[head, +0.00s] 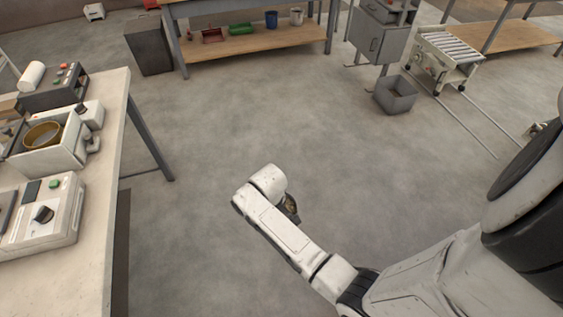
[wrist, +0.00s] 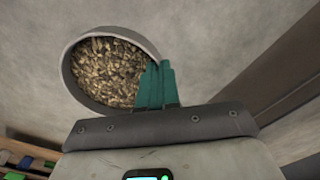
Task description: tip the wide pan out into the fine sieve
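The wide pan (wrist: 147,44) is a round grey pan full of tan-brown pellets, seen in the wrist view. My gripper (wrist: 157,70) has its teal fingers closed together at the pan's rim, holding it on its right side. In the head view, a small dark part of the pan with pellets (head: 291,205) shows past my arm, over open floor; the fingers are hidden there. A round brass-rimmed sieve (head: 42,134), which looks like the fine sieve, sits in a white machine on the left table, well apart from the pan.
The pale table (head: 93,215) at left also carries a white device (head: 45,215) and a control box (head: 53,88). A grey bin (head: 395,95) stands on the floor at the back right. A wooden bench (head: 250,45) is at the back. The floor between is clear.

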